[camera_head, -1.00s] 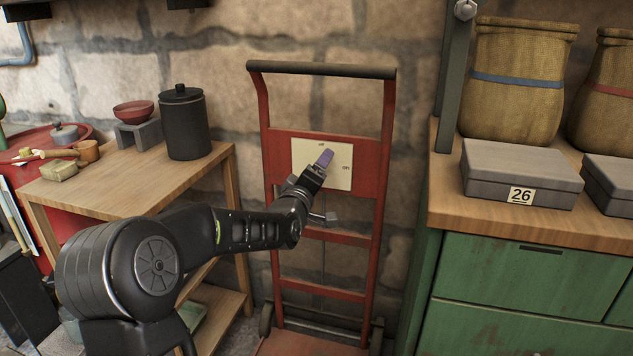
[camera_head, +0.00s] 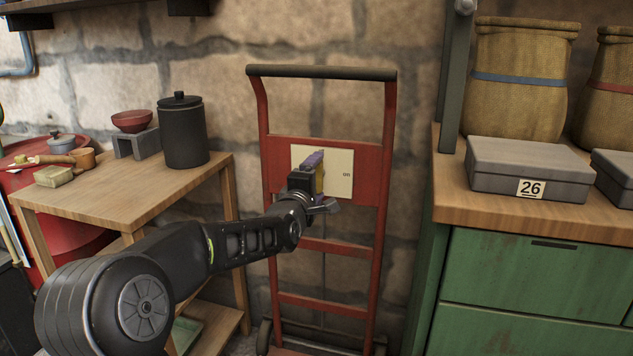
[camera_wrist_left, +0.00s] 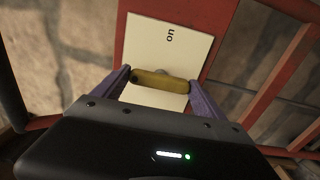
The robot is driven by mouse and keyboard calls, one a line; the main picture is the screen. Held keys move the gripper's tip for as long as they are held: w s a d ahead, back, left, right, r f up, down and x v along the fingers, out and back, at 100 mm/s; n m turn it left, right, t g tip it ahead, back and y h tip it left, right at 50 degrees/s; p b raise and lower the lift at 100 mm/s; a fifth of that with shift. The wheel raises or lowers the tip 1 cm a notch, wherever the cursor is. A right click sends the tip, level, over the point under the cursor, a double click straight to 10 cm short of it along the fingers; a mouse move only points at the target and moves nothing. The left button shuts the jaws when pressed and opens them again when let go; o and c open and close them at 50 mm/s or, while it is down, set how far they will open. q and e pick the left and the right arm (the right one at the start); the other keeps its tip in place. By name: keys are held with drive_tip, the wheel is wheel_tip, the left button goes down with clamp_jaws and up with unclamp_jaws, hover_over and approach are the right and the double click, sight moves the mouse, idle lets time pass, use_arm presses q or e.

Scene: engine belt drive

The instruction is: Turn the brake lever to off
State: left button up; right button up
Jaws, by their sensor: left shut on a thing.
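The brake lever is a yellow bar, best seen in the left wrist view (camera_wrist_left: 160,79), where it lies crosswise between my two purple fingers over a cream plate (camera_wrist_left: 150,40). In the head view only a yellow strip of the lever (camera_head: 320,182) shows beside the fingers. The plate (camera_head: 338,168) is fixed to a red hand truck (camera_head: 372,178) and carries the word "on" at its right. My left gripper (camera_head: 315,170) is at the plate, shut on the lever. It hides the plate's left part and most of the lever. My right gripper is not in view.
A wooden table (camera_head: 120,195) with a black canister (camera_head: 183,132) stands left of the truck. A green cabinet (camera_head: 530,290) with a grey box (camera_head: 528,168) and sacks stands at right. A stone wall is close behind the truck.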

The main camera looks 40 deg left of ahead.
use_arm(q)
drive_tip(key=o, duration=1.3)
drive_tip(key=shift+s, duration=0.1)
drive_tip(key=p+v, duration=0.1)
drive_tip(key=v, duration=0.6)
drive_tip(key=shift+s, duration=0.3)
drive_tip(key=shift+d, duration=0.1)
